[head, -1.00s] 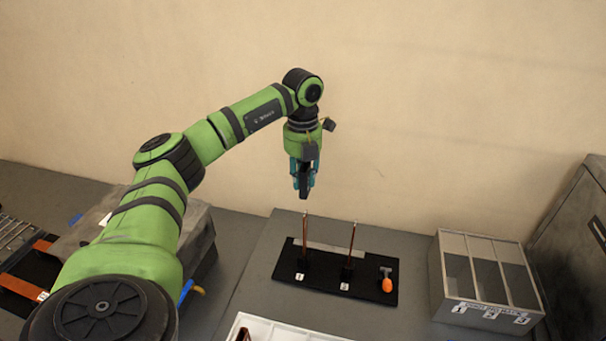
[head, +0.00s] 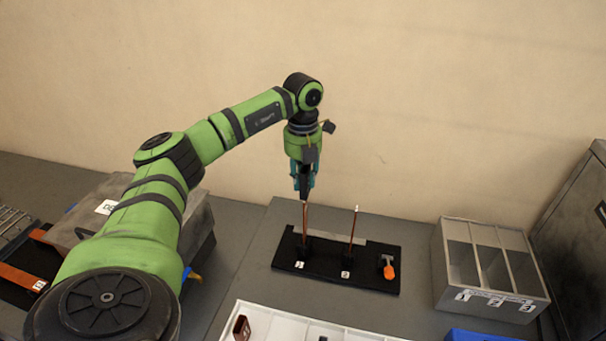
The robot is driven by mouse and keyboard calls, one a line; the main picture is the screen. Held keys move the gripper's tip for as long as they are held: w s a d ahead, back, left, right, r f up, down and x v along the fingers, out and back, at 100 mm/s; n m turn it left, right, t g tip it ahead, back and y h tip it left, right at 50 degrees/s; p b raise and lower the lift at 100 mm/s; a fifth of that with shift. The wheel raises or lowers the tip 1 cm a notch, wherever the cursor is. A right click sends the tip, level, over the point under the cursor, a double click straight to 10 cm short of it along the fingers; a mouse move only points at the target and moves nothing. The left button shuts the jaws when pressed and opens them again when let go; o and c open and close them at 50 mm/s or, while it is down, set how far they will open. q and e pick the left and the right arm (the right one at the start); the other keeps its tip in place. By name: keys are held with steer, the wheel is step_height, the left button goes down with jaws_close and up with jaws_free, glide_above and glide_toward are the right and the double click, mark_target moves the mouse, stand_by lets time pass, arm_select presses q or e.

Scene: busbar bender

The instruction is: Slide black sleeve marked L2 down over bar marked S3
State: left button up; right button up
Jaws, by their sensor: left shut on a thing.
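Two upright copper bars stand on a black board, the left bar (head: 306,222) and the right bar (head: 352,232). Each has a small white label at its foot, too small to read. My left gripper (head: 304,183) points straight down over the left bar. It is shut on the black sleeve (head: 304,192), which hangs upright between the fingers. The sleeve's lower end meets or overlaps the left bar's tip; I cannot tell whether the tip is inside. The sleeve's mark cannot be read. My right gripper is not in view.
The black board (head: 330,277) also carries an orange-handled tool (head: 388,268) at its right. A grey three-slot bin (head: 490,265) stands further right. A white tray (head: 275,325) with a brown piece (head: 241,328) and a blue container (head: 480,335) are at the front.

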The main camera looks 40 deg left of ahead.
mark_target(303, 196)
arm_select(q)
steer(key=shift+f+b, duration=1.7)
steer(key=shift+f, duration=1.5)
steer(key=o, duration=0.9)
steer(key=shift+o, duration=0.2)
steer(key=o, duration=0.5)
steer(key=shift+r, duration=0.15)
